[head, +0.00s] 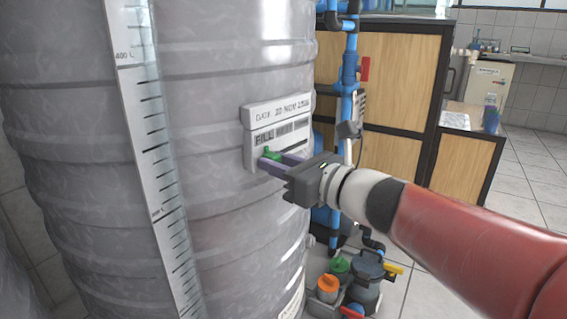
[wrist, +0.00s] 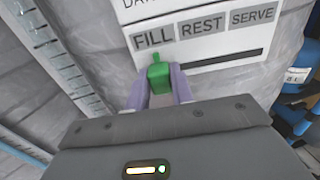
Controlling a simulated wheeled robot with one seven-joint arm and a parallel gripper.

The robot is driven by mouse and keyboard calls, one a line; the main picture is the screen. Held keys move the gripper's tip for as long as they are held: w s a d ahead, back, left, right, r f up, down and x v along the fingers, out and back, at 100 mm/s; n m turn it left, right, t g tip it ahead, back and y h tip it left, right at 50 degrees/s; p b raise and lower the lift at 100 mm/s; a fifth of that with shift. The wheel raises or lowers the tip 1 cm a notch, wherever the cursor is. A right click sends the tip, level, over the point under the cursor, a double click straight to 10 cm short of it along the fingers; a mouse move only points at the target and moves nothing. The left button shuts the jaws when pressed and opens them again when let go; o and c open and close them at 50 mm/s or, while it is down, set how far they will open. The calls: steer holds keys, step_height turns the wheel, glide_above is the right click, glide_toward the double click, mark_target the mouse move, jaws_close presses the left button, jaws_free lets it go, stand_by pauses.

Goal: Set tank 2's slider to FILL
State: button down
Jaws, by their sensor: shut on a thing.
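The grey ribbed tank (head: 235,60) carries a white slider panel (head: 278,118) on its side. In the wrist view the panel (wrist: 222,52) shows the labels FILL, REST and SERVE from left to right, above a dark slot. The green slider knob (wrist: 158,73) sits at the left end of the slot, below FILL. It also shows in the head view (head: 271,154). My gripper (wrist: 158,90) is shut on the knob, with a purple finger on each side of it. In the head view my gripper (head: 276,160) reaches the panel from the right.
A measuring scale (head: 148,130) runs down the tank at left. Blue pipes (head: 348,75) with a red valve handle (head: 365,68) stand behind my arm. Wooden cabinets (head: 395,85) are at the back. Bottles with orange (head: 327,283) and green caps stand on the floor below.

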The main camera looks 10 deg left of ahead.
steer(key=c, duration=1.2)
jaws_free()
steer(key=shift+s+a, duration=0.1)
steer(key=shift+s, duration=0.1)
steer(key=v, duration=0.7)
steer(key=shift+d+p, duration=0.3)
steer(key=shift+d, duration=0.1)
steer(key=shift+s, duration=0.15)
